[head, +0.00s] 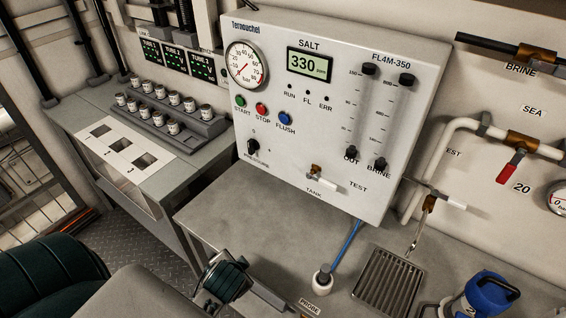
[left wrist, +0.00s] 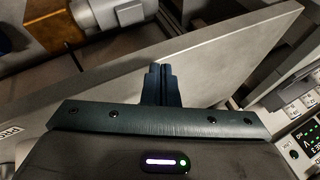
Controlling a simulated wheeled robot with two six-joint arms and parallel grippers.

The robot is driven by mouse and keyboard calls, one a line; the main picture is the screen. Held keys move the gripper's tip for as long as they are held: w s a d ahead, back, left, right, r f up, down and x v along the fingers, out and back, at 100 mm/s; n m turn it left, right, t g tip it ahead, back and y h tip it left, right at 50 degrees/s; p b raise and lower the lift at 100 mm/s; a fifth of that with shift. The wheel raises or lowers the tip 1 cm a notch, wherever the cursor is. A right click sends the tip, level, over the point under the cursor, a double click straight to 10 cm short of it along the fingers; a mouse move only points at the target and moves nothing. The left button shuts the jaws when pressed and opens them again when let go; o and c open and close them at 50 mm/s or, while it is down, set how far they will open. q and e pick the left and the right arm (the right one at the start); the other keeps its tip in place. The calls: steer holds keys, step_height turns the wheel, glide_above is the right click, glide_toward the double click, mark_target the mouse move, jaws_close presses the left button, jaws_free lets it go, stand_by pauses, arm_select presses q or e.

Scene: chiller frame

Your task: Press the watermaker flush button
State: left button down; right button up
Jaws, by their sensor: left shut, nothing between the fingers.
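The flush button (head: 285,118) is a small round blue button marked FLUSH on the white watermaker panel (head: 345,120) in the head view. It is the right one of three buttons, beside the red stop button (head: 262,109) and the green start button (head: 240,101). My left gripper (head: 228,280) is low at the front edge of the grey counter, well below the panel and apart from the buttons. In the left wrist view its fingers (left wrist: 157,84) are shut together and empty. The flush button is not visible there. My right gripper is not in view.
A pressure knob (head: 252,147) and a tank valve (head: 322,174) stick out below the buttons. A probe holder (head: 322,279), a drain tray (head: 388,284) and a blue-lidded jug (head: 488,294) are on the counter. Room before the buttons is clear.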

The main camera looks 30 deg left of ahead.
mark_target(284, 119)
arm_select(q)
steer(key=w+a+r+m+t+y, duration=0.1)
steer(key=w+r+m+t+y, duration=0.2)
steer(key=w+r+m, duration=0.3)
steer(key=w+a+r+m+t+y+p, duration=0.1)
steer(key=w+r+m+t+y, duration=0.2)
steer(key=r, duration=0.9)
steer(key=w+a+r+m+t+y+p, duration=0.1)
steer(key=w+r+m+t+y, duration=0.2)
steer(key=w+r+m, duration=0.6)
steer(key=shift+w+a+m+t, duration=0.25)
steer(key=shift+m+t, duration=0.35)
steer(key=shift+t, duration=0.4)
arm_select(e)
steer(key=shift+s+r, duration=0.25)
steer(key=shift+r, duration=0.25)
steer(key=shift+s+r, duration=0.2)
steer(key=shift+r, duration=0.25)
arm_select(q)
steer(key=w+b, duration=0.1)
steer(key=w, duration=0.7)
steer(key=shift+w+d, duration=0.3)
steer(key=shift+w, duration=0.05)
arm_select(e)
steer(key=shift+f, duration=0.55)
arm_select(q)
steer(key=shift+w, duration=0.15)
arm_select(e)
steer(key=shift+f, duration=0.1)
